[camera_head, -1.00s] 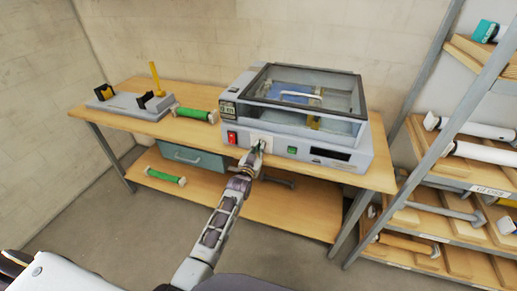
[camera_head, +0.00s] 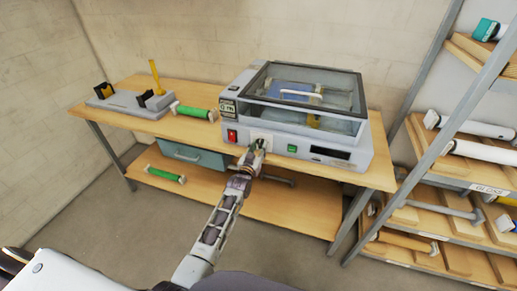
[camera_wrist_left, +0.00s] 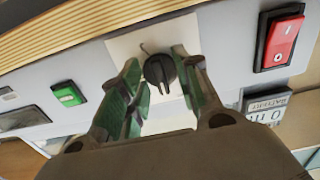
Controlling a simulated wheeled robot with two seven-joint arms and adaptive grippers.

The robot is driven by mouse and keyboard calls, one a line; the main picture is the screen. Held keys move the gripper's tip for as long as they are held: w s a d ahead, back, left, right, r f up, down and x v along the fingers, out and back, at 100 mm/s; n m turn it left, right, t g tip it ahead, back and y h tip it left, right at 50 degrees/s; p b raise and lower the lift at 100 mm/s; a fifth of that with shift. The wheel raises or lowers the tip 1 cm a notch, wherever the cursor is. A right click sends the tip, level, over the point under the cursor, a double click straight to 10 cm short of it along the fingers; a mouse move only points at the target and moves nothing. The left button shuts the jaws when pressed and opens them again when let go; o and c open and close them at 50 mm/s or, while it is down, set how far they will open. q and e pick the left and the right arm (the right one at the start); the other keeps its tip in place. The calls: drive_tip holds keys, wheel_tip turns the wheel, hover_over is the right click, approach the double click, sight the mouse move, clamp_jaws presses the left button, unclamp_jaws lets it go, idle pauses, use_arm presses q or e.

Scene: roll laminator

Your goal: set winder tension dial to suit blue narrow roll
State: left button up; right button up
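The winder tension dial (camera_wrist_left: 160,72) is a black knob with a pointer ridge on a pale square plate (camera_wrist_left: 125,45). In the left wrist view it sits between the fingertips of my left gripper (camera_wrist_left: 157,78). The fingers are open, with green pads, and small gaps seem to show beside the knob; I cannot tell if either pad touches it. In the head view the left gripper (camera_head: 257,147) is at the laminator's front panel, hiding most of the dial. The laminator (camera_head: 300,110) has a clear lid with blue material under it. My right gripper is not in view.
A green roll (camera_head: 194,113) lies on the bench (camera_head: 150,127) left of the laminator. Another green roll (camera_head: 164,174) lies below. A rack (camera_head: 440,190) stands right.

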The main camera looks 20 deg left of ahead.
use_arm(q)
drive_tip(key=shift+s, duration=0.15)
drive_tip(key=s, duration=1.1)
drive_tip(key=shift+s+a, duration=0.15)
drive_tip(key=shift+s, duration=0.2)
idle(0.6)
idle(0.5)
drive_tip(key=s+d+f+g, duration=0.1)
drive_tip(key=s+f+g, duration=0.35)
drive_tip(key=f, duration=0.85)
drive_tip(key=s+d+f+g, duration=0.1)
drive_tip(key=s+f+g, duration=0.1)
drive_tip(key=s+f, duration=0.8)
drive_tip(key=s+d+f+g, duration=0.1)
drive_tip(key=s+f+g, duration=0.2)
drive_tip(key=f, duration=1.3)
drive_tip(key=s+a+f+g, duration=0.2)
drive_tip(key=s+f, duration=0.4)
drive_tip(key=s, duration=0.6)
drive_tip(key=s+a+f+m+g, duration=0.1)
drive_tip(key=s+a+f+g, duration=0.2)
drive_tip(key=s, duration=0.9)
drive_tip(key=s+a+f+m+g, duration=0.1)
drive_tip(key=s+a+f+g, duration=0.1)
drive_tip(key=s+f, duration=0.7)
drive_tip(key=s+a, duration=0.1)
drive_tip(key=s, duration=0.2)
drive_tip(key=shift+s+f+y, duration=0.2)
drive_tip(key=shift+y, duration=0.1)
